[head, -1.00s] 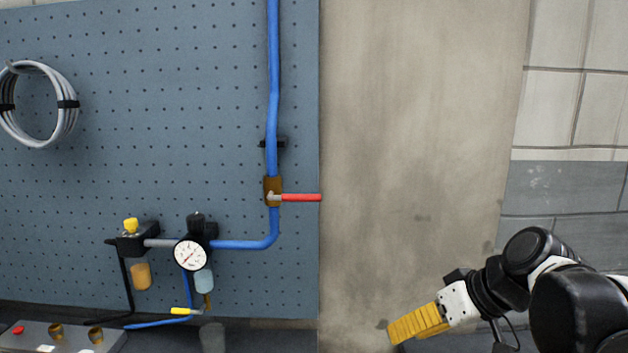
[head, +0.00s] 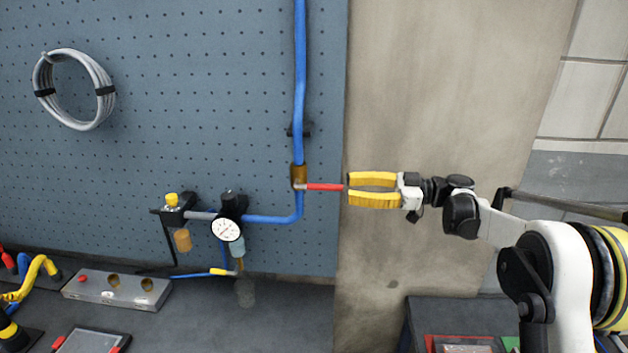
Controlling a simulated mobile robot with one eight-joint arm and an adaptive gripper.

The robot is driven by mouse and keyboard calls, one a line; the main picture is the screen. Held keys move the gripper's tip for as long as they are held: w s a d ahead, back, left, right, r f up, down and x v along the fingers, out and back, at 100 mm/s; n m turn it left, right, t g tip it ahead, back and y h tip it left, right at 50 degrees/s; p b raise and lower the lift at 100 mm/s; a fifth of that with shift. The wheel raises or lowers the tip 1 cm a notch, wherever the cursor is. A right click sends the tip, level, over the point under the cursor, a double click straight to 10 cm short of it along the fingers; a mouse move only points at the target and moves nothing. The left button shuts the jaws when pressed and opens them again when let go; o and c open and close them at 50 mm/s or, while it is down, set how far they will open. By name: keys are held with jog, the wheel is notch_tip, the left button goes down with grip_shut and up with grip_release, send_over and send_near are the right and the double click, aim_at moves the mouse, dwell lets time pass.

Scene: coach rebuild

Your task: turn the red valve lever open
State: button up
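The red valve lever (head: 325,187) sticks out horizontally to the right from the brass valve (head: 298,177). The valve sits on the vertical blue pipe (head: 300,90), and the lever lies across the pipe's line. My gripper (head: 348,189) has its two yellow fingers apart, one above the other, pointing left. The fingertips are at the lever's right end, at about its height. The gap between the fingers looks empty. I cannot tell whether the lever's tip is just between the fingertips or short of them.
The blue pegboard (head: 200,120) carries a pressure gauge (head: 227,230), a yellow knob (head: 172,199) and a coiled grey hose (head: 74,89). A grey box (head: 117,288) stands on the bench below.

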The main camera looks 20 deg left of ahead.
aim_at(310, 186)
jog(key=x, duration=0.9)
jog(key=shift+a+p, duration=0.3)
jog(key=shift+a, duration=0.1)
grip_shut()
